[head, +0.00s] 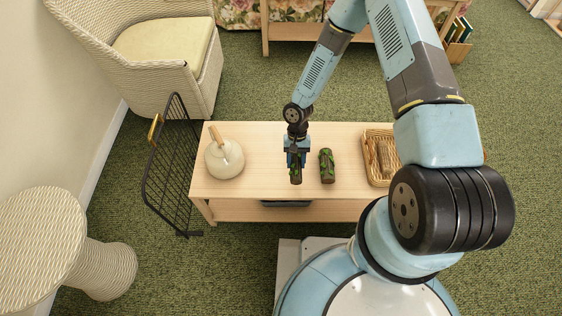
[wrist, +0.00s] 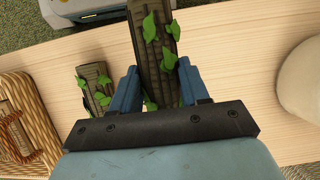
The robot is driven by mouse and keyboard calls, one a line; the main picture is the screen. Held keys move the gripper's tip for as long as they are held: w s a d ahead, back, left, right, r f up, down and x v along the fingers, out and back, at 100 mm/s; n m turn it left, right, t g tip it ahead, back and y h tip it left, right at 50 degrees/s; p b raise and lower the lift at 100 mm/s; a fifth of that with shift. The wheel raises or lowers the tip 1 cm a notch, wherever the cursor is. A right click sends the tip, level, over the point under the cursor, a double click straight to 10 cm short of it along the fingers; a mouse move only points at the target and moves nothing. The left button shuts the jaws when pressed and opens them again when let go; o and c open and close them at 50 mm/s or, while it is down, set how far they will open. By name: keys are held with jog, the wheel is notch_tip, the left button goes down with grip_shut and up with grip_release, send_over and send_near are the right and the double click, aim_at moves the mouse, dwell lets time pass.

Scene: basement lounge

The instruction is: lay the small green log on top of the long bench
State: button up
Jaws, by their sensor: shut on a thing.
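My gripper (head: 296,160) is over the middle of the long pale wooden bench (head: 265,138), pointing down. It is shut on a dark log with green leaves (head: 296,178). In the wrist view this log (wrist: 152,35) sits between the two blue fingers and looks nearer the camera than the bench top (wrist: 230,50). Whether its lower side touches the bench I cannot tell. A second, similar leafy log (head: 327,166) lies on the bench just right of my gripper; it also shows in the wrist view (wrist: 97,90). Which log is the smaller is unclear.
A cream pot with a wooden handle (head: 226,160) stands at the bench's left end. A wicker basket (head: 370,175) with brown pieces stands to the right, partly hidden by my arm. A black wire screen (head: 170,175) stands beside the bench's left end. Bare bench top lies around the logs.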

jog(key=w+a+f, duration=0.1)
jog(key=f, duration=0.1)
jog(key=w+f, duration=0.2)
jog(key=w+a+f, duration=0.1)
jog(key=f, duration=0.1)
jog(key=shift+w+a, duration=0.35)
jog(key=shift+w+f, duration=0.1)
jog(key=shift+f, duration=1.5)
jog(key=o, duration=1.2)
jog(key=shift+o, duration=0.2)
